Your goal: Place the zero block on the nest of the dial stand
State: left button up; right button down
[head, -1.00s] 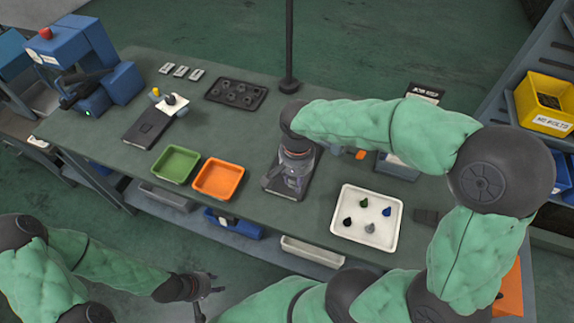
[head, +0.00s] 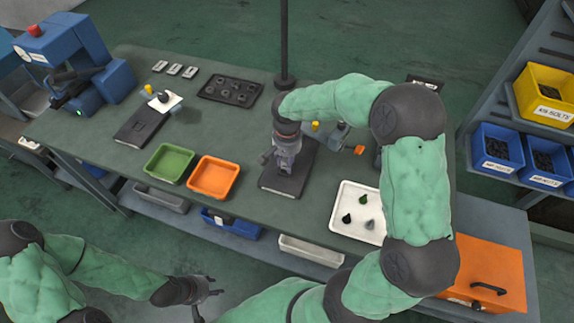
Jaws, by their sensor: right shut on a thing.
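My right gripper (head: 283,177) points down over the black base (head: 299,180) of a stand in the middle of the bench. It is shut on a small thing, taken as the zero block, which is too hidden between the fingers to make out. The gripper covers part of this base, so its nest is hidden. I cannot tell whether the held thing touches it. A similar black base (head: 140,127) with a white plate (head: 164,102) lies further left. My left gripper (head: 211,290) is open and empty, in front of the bench.
Green (head: 170,163) and orange (head: 214,177) trays lie left of the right gripper. A white tray (head: 343,229) with small drop-shaped pieces is to the right, partly behind my arm. A dark post (head: 284,45) rises behind. A black tray (head: 230,89) and blue machine (head: 78,60) stand further left.

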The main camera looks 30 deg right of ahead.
jog(key=shift+f, duration=0.9)
jog(key=shift+f+b, duration=0.25)
jog(key=shift+b, duration=0.05)
jog(key=shift+s+a+f, duration=0.2)
jog(key=shift+s+f, duration=0.1)
jog(key=shift+f, duration=0.1)
jog(key=c, duration=1.1)
grip_release()
jog(key=shift+s+f, duration=0.1)
jog(key=shift+o, duration=0.9)
jog(key=shift+f, duration=0.15)
